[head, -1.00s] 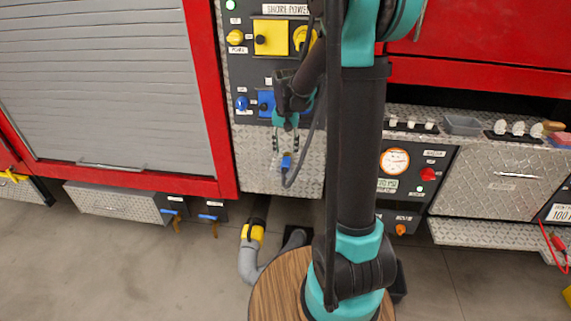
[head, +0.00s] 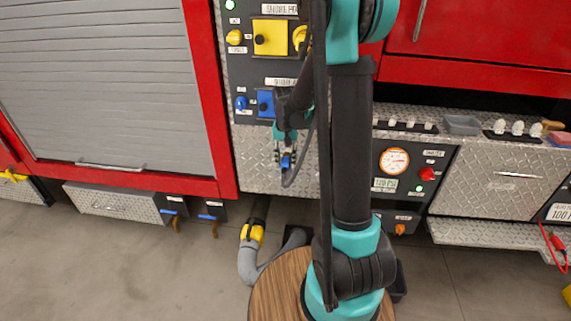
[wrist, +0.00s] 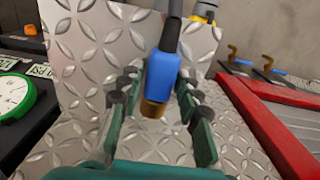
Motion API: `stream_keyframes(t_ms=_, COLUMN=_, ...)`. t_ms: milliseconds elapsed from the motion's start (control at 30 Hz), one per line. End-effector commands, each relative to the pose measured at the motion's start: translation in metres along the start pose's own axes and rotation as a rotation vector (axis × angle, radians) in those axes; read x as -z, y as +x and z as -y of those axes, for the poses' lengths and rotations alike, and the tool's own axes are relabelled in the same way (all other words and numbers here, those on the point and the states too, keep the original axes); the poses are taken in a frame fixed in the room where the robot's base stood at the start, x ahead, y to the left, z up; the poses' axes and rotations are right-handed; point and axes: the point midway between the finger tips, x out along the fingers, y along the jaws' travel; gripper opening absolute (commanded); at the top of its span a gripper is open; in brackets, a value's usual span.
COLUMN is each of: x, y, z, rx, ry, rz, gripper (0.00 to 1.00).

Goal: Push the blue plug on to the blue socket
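The blue plug (head: 287,161) hangs on a dark cable in front of the diamond plate, below the control panel. In the wrist view the plug (wrist: 162,72) has a blue body, a brass end and a dark cable. My gripper (head: 285,157) is at the plug. In the wrist view its two green, dark-padded fingers stand apart on either side of the plug, with a gap visible on each side. The blue socket (head: 265,102) is a blue square with a dark round opening on the panel, above and left of the plug. My arm hides its right side.
A blue knob (head: 241,103) sits left of the blue socket. A yellow socket (head: 270,37) is above it. A gauge panel (head: 395,160) is to the right. A grey hose (head: 247,262) with a yellow coupling lies below. Floor at left is clear.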

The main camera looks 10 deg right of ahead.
Motion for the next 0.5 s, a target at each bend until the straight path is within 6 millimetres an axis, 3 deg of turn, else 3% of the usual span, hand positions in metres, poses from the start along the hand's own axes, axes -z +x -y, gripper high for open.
stream_keyframes(t_ms=33, x=0.000, y=0.000, z=0.000, rx=0.000, ry=0.000, rz=0.000, gripper=0.24)
stream_keyframes(t_ms=200, x=0.000, y=0.000, z=0.000, rx=0.000, ry=0.000, rz=0.000, gripper=0.03)
stream_keyframes(t_ms=500, x=0.000, y=-0.010, z=0.000, rx=0.000, ry=0.000, rz=0.000, gripper=0.02)
